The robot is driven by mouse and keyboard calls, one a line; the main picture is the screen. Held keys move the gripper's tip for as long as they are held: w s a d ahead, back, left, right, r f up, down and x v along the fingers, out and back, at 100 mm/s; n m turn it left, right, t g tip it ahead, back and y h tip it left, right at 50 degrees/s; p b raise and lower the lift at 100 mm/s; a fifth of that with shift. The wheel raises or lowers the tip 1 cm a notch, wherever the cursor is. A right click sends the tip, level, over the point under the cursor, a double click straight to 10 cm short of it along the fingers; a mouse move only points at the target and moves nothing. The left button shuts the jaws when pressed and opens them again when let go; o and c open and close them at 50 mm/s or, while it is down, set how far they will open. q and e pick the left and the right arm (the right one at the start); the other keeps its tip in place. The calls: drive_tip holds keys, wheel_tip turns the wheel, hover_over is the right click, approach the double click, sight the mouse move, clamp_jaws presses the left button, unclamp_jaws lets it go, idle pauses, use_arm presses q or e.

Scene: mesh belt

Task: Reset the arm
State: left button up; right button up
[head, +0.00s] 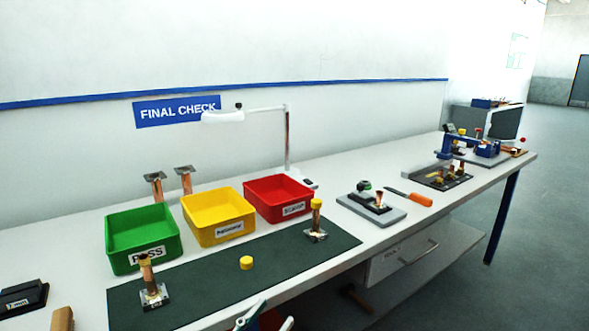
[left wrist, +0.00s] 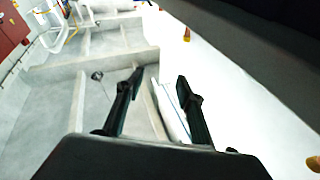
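My left gripper (head: 268,321) shows only in part at the bottom edge of the head view, in front of the table's near edge. In the left wrist view its two dark fingers (left wrist: 160,78) stand apart with nothing between them, over a pale, blurred background. My right gripper is in neither view. The task names no object.
The white table (head: 390,243) bears a dark green mat (head: 215,290) with two copper parts and a yellow cap (head: 246,263). Green (head: 124,259), yellow (head: 205,236) and red (head: 270,212) bins stand behind.

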use_arm(q)
drive_tip(key=s+a+f+n+g+y, duration=0.1)
drive_tip(key=s+a+f+n+y, duration=0.2)
drive_tip(key=f, duration=0.5)
drive_tip(key=s+a+f+n+g+y, duration=0.1)
drive_tip(key=s+a+f+y, duration=0.15)
drive_tip(key=a+f, duration=0.45)
drive_tip(key=s+a+f+g+y, duration=0.2)
drive_tip(key=s+f, duration=0.4)
drive_tip(key=f, duration=0.2)
drive_tip(key=s+a+f+g+y, duration=0.2)
drive_tip(key=s+a+f+g, duration=0.1)
drive_tip(key=s+f, duration=0.3)
wheel_tip(320, 180, down, 3)
drive_tip(key=shift+s+a+r+n+p, duration=0.1)
drive_tip(key=shift+s+a+n+p, duration=0.05)
drive_tip(key=shift+n+p, duration=0.2)
